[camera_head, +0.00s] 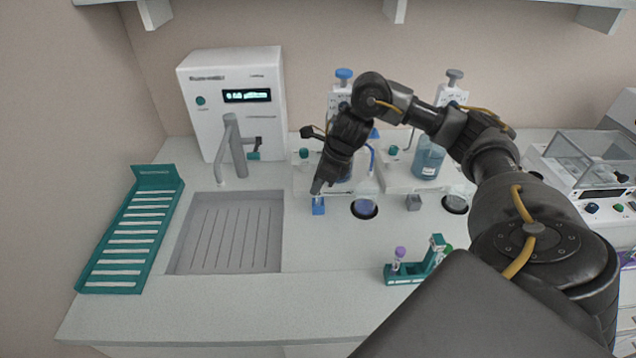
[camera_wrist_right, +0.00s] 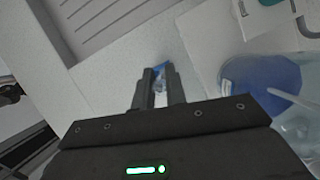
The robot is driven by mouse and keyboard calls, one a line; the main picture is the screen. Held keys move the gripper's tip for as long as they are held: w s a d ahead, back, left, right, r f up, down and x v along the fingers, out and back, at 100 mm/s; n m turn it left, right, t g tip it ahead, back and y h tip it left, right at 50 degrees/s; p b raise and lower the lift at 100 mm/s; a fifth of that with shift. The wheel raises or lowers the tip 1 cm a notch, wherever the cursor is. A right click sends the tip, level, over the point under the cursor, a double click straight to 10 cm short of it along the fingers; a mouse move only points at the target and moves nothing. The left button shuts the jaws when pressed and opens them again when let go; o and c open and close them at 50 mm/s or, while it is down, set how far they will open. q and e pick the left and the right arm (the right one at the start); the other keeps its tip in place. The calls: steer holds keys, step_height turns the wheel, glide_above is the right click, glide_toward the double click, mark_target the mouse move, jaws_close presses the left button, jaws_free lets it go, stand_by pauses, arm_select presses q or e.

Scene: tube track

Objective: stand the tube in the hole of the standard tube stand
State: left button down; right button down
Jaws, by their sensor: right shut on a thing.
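My right gripper (camera_head: 317,187) points down just above a small blue block (camera_head: 318,207) on the counter, right of the sink. In the right wrist view its fingers (camera_wrist_right: 161,88) are closed on a small, pale, see-through thing that looks like the tube (camera_wrist_right: 160,82). The blue block shows at the fingertips there (camera_wrist_right: 159,68). The fingers hide most of the tube, so I cannot tell whether its lower end is in the block. A similar grey block (camera_head: 413,202) stands further right. No label shows which block is the standard stand. My left gripper is out of view.
A purple-capped tube (camera_head: 400,253) stands at a teal holder (camera_head: 405,274) near the front. Bottle stations with round dark-rimmed wells (camera_head: 364,209) lie close to the gripper's right. The sink (camera_head: 228,232) and a teal rack (camera_head: 130,240) are left.

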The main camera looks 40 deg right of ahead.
steer(key=shift+f+b, duration=0.45)
stand_by(0.5)
steer(key=shift+f, duration=0.2)
steer(key=c, duration=1.3)
jaws_free()
steer(key=shift+c, duration=0.2)
steer(key=shift+r, duration=0.15)
steer(key=p+v, duration=0.2)
steer(key=v, duration=0.8)
steer(key=shift+s+r, duration=0.15)
steer(key=shift+r, duration=0.15)
steer(key=shift+d, duration=0.1)
